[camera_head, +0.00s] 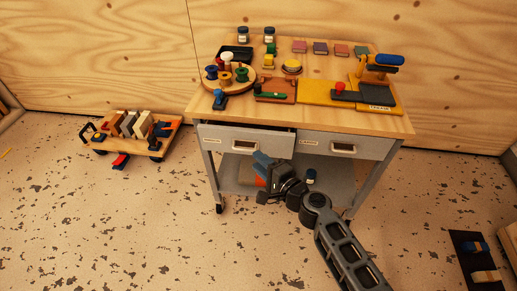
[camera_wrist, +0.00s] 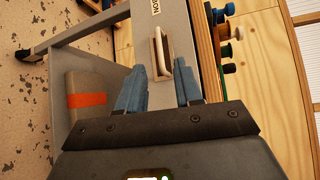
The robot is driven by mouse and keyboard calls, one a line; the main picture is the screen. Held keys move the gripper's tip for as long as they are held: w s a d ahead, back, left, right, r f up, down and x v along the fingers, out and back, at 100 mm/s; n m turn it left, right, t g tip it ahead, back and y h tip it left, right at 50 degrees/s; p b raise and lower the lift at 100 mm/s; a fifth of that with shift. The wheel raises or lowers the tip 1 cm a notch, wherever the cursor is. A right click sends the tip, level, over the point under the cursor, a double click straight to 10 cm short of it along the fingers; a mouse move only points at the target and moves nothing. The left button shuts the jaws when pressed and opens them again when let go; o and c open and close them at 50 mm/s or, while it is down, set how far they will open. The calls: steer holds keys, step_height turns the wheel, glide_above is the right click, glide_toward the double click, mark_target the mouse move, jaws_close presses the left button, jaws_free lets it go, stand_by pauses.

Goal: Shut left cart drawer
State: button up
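The wooden-topped cart (camera_head: 405,128) has two grey drawers under its top. The left drawer (camera_head: 220,136) stands a little out from the cart, with a dark gap showing along its top edge. The right drawer (camera_head: 370,148) looks flush. My gripper (camera_head: 262,162) is just below and in front of the left drawer's handle (camera_head: 243,146). In the wrist view my gripper (camera_wrist: 160,66) has its two blue-grey fingers apart, with nothing between them. The pale handle (camera_wrist: 157,52) lies just beyond the fingertips, roughly between them; whether they touch it cannot be told.
The cart top holds spools, jars, coloured blocks and a yellow-based device (camera_head: 378,92). A grey box with an orange band (camera_wrist: 88,100) is on the lower shelf. A low wooden trolley (camera_head: 102,144) stands left, and a dark mat (camera_head: 470,245) lies right.

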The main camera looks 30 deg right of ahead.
steer(key=x, duration=0.6)
steer(key=shift+w+b, duration=0.35)
steer(key=shift+b, duration=0.1)
steer(key=shift+a, duration=0.1)
steer(key=shift+c, duration=0.2)
jaws_close()
steer(key=shift+f, duration=0.1)
